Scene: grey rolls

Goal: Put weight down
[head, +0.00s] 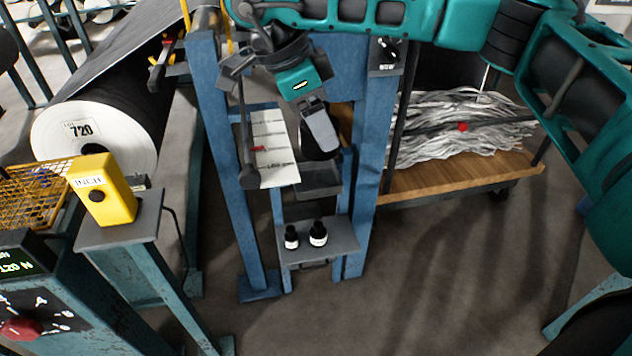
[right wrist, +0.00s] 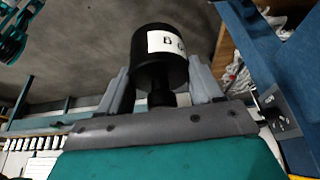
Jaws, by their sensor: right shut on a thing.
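My right gripper (head: 320,130) hangs in front of the blue frame, beside the white scale plate. It is shut on a black cylindrical weight (right wrist: 158,75) with a white label that seems to start with B; the rest is unclear. In the right wrist view the gripper (right wrist: 162,96) has a finger on each side of the weight's narrow neck. In the head view the weight is mostly hidden behind the fingers, above a dark grey tray (head: 319,181). Two smaller black weights (head: 291,238) (head: 318,234) stand upright on the low grey shelf (head: 340,245). My left gripper is not in view.
The white scale plate (head: 272,150) with a red pointer stands left of the gripper. Blue posts (head: 370,200) flank the tray. Another black labelled object (head: 388,50) sits on a small ledge. A wooden cart (head: 450,178) with grey strips stands right. A yellow box (head: 103,190) is left.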

